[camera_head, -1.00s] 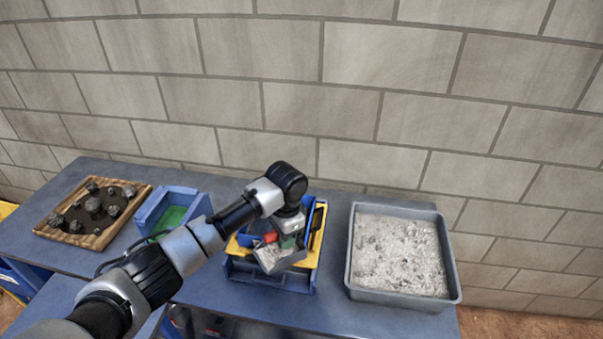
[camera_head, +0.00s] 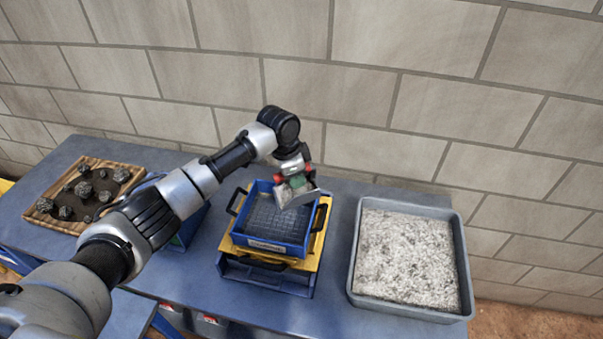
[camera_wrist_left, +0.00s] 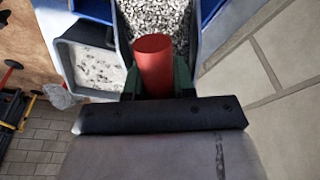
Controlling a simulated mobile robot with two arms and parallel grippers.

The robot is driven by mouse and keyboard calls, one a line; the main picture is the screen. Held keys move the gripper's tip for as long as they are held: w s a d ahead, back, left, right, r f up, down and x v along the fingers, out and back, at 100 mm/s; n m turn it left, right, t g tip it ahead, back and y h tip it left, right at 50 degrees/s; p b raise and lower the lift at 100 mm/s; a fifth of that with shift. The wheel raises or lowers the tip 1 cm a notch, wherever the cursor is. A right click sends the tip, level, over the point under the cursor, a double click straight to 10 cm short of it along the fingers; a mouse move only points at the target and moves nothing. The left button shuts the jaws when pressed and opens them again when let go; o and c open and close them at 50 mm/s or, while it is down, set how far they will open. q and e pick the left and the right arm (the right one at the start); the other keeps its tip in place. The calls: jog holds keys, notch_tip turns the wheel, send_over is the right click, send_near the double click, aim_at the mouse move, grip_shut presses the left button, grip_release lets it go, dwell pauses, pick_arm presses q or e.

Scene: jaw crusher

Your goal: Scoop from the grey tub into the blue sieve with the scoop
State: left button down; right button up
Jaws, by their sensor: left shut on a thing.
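My left gripper (camera_head: 292,180) is shut on the red handle (camera_wrist_left: 153,62) of the scoop (camera_head: 298,193). In the head view, the scoop is over the back right part of the blue sieve (camera_head: 262,243). In the left wrist view, grey gravel lies in the scoop, between its grey side walls. The sieve's dark mesh shows bare where the scoop does not cover it. The grey tub (camera_head: 354,268), holding pale, speckled gravel, stands to the right of the sieve; it also shows in the left wrist view (camera_wrist_left: 64,62). My right gripper is not in view.
The sieve sits on a yellow frame (camera_head: 238,252) over a blue tray (camera_head: 270,278). A wooden tray (camera_head: 42,213) with dark rocks is at the left. A blue bin (camera_head: 190,228) is partly hidden behind my left arm. A block wall stands behind the table.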

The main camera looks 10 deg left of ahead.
pick_arm(q)
jog(key=shift+a+f+t+h+b, duration=0.4)
jog(key=shift+a+f+h+b, duration=0.15)
jog(key=shift+a+h+b, duration=0.3)
jog(key=b, duration=0.1)
jog(key=t+h+b, duration=0.1)
jog(key=shift+s+a+r+h+b, duration=0.1)
jog(key=shift+s+a+h+b, duration=0.2)
jog(key=shift+a+b, duration=0.1)
jog(key=a+t+h+b, duration=0.1)
jog(key=b, duration=0.2)
jog(key=s+a+h+b, duration=0.1)
jog(key=h+b, duration=0.1)
jog(key=b, duration=0.1)
jog(key=s+a+t+h+b, duration=0.1)
jog(key=a+h+b, duration=0.1)
jog(key=b, duration=0.1)
jog(key=shift+f+t+h, duration=0.2)
jog(key=shift+t+h, duration=0.05)
jog(key=shift+t, duration=0.05)
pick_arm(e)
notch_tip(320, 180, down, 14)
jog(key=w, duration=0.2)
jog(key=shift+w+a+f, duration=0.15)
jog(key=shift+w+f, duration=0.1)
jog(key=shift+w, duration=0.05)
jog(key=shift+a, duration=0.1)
